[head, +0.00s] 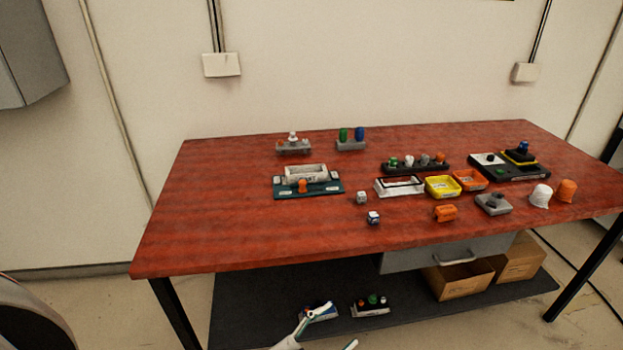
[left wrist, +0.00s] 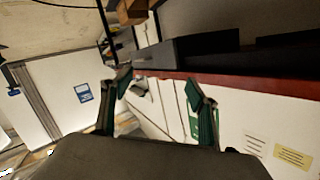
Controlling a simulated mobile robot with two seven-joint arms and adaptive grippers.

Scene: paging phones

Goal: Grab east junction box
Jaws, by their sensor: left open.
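No thing in view carries a readable name as the east junction box. Two small pale cubes with dark markings, one (head: 361,197) farther back and one (head: 373,217) nearer the front, sit on the red table (head: 230,225). A grey box with a dark top (head: 493,203) sits at the right. I cannot tell which of these is the junction box. My left gripper (head: 330,332) is open and empty, low at the bottom edge of the head view, in front of the table. Its fingers also show in the left wrist view (left wrist: 160,88). My right gripper is not in view.
The table holds a teal-based device (head: 325,189), yellow (head: 443,187) and orange (head: 470,180) trays, a black panel (head: 515,171), and white (head: 540,196) and orange (head: 567,190) caps. A lower shelf (head: 235,310) and a drawer (head: 445,254) lie below. The table's left side is clear.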

